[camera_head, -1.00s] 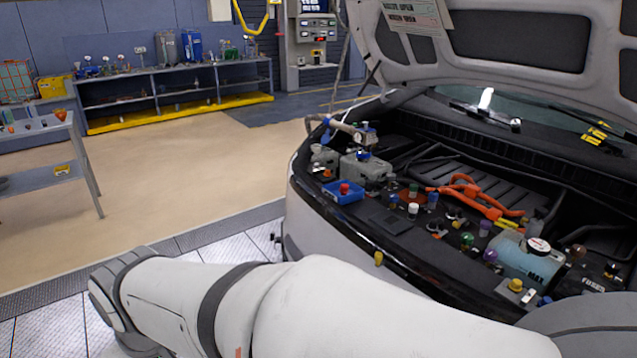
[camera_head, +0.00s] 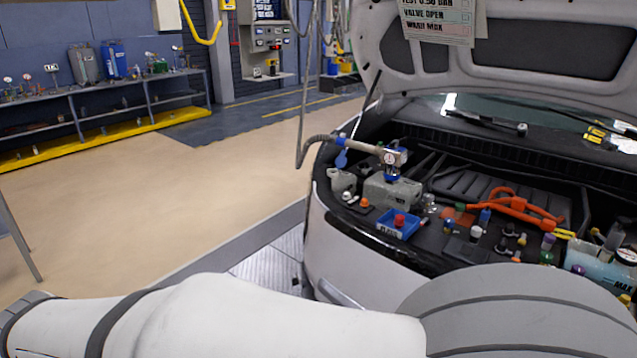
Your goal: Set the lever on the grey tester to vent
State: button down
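The tester (camera_head: 391,157) stands at the front left of the open engine bay, above a grey reservoir block (camera_head: 392,191). It has a round gauge and a blue lower part, and a hose (camera_head: 303,152) runs from its left side. A blue lever-like piece (camera_head: 341,158) shows at the hose end, left of the gauge. I cannot read any lever marking or tell its setting at this size. My white arm crosses the bottom of the view, well apart from the tester. My gripper is not in view.
A blue tray (camera_head: 398,225) with a red cap sits in front of the reservoir block. Several small caps and orange cables (camera_head: 515,207) lie to the right. The raised hood (camera_head: 545,50) hangs above. The floor (camera_head: 200,215) on the left is clear.

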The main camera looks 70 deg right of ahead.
aim_at(595, 232)
jog(key=u, duration=0.1)
jog(key=i, duration=1.6)
jog(key=z, duration=4.7)
jog(key=i, duration=1.5)
jog(key=z, duration=0.05)
